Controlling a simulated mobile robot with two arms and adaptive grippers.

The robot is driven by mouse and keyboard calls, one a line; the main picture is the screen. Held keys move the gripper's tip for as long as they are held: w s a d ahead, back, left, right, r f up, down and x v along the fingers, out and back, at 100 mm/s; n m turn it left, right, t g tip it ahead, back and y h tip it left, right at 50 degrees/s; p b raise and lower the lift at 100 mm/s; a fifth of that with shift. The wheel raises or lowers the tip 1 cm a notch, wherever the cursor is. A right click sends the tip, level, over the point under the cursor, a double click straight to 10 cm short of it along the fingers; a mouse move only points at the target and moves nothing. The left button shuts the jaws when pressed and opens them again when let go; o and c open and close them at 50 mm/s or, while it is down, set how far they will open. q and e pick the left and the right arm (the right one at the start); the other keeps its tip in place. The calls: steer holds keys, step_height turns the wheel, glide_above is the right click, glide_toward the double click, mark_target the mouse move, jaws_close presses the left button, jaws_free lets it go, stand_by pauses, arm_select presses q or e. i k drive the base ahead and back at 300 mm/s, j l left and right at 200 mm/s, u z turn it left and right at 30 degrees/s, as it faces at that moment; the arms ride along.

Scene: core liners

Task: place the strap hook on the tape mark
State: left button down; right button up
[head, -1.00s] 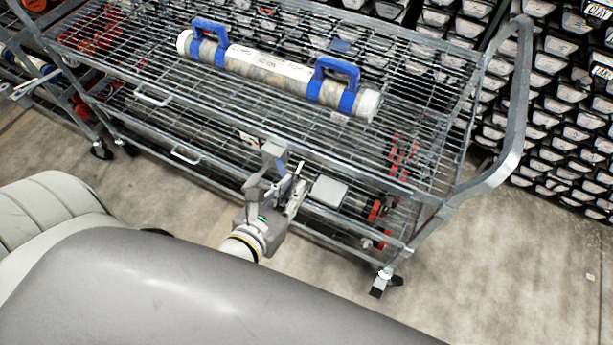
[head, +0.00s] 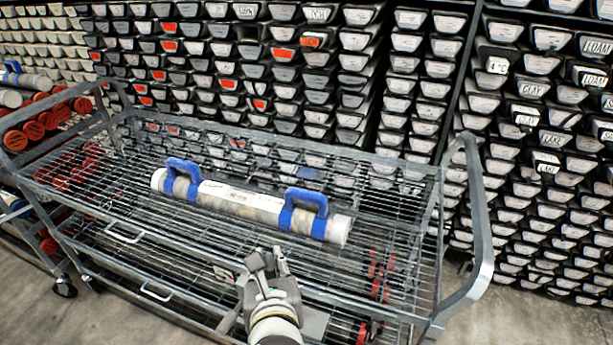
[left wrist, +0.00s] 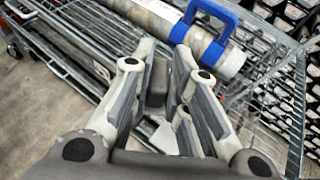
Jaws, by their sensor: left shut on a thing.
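My left gripper (head: 268,261) is just off the near long side of the cart, in front of the core liner. In the left wrist view my left gripper (left wrist: 163,58) has its fingers closed around a small dark grey piece (left wrist: 157,88), which seems to be the strap hook; its shape is mostly hidden by the fingers. The core liner (head: 238,203), a pale tube with two blue strap handles (head: 184,170) (head: 307,200), lies lengthwise on the cart's top wire shelf. I cannot make out a tape mark for certain. My right gripper is not in view.
The grey wire cart (head: 137,252) has raised rails and a tall end handle (head: 481,230) at right. Bare top wire lies around the liner. Stacked labelled trays (head: 400,90) fill the wall behind. Red-capped tubes (head: 35,128) are at left.

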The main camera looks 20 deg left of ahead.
mark_target(308, 174)
steer(key=k, duration=1.05)
steer(key=k+z, duration=0.15)
steer(key=z, duration=1.25)
steer(key=j+z, duration=0.3)
steer(key=j, duration=2.95)
steer(key=k+j, duration=0.1)
steer(key=j, duration=0.65)
